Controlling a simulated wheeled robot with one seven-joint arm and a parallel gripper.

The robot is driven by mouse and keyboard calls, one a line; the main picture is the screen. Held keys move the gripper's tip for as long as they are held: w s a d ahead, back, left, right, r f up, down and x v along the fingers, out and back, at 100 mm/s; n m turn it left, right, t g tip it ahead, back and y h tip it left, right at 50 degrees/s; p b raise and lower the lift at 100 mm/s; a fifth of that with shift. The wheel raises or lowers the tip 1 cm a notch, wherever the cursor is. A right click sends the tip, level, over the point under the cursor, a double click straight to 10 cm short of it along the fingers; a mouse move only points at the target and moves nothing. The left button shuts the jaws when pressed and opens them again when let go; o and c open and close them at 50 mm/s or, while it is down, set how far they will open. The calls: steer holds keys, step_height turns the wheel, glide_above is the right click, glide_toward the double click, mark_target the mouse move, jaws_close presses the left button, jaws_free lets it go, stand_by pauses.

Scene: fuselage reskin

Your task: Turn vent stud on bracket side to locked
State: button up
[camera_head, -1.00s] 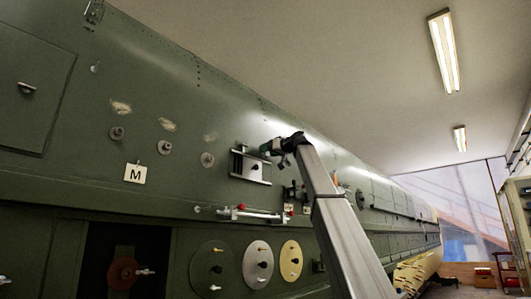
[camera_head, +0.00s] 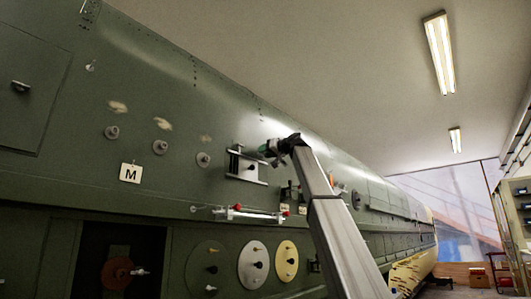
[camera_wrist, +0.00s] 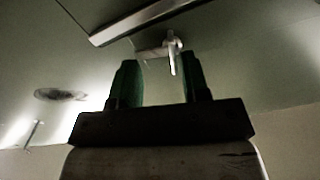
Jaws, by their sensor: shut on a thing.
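My gripper (camera_head: 268,148) is at the green fuselage skin, by the upper right of a silvery bracket (camera_head: 241,173). In the wrist view its two green-padded fingers (camera_wrist: 160,82) stand either side of a small pale metal stud with a slim handle (camera_wrist: 172,55), which I take to be the vent stud. The jaws are shut on it, with the handle pointing roughly along the fingers, nearer the right one. Any lock marking is not visible. In the head view the gripper and arm hide the stud.
A long metal bar (camera_wrist: 145,20) crosses close above the stud in the wrist view. Below the bracket is a horizontal rod with red ends (camera_head: 250,213). Round discs (camera_head: 252,280) and an M tag (camera_head: 130,173) are on the skin. The ceiling side is clear.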

steer(key=shift+w+d+f+m, duration=0.1)
steer(key=shift+f+m, duration=0.05)
steer(key=shift+m, duration=0.6)
steer(key=shift+f+m, duration=0.1)
steer(key=shift+m, duration=0.65)
steer(key=o, duration=0.9)
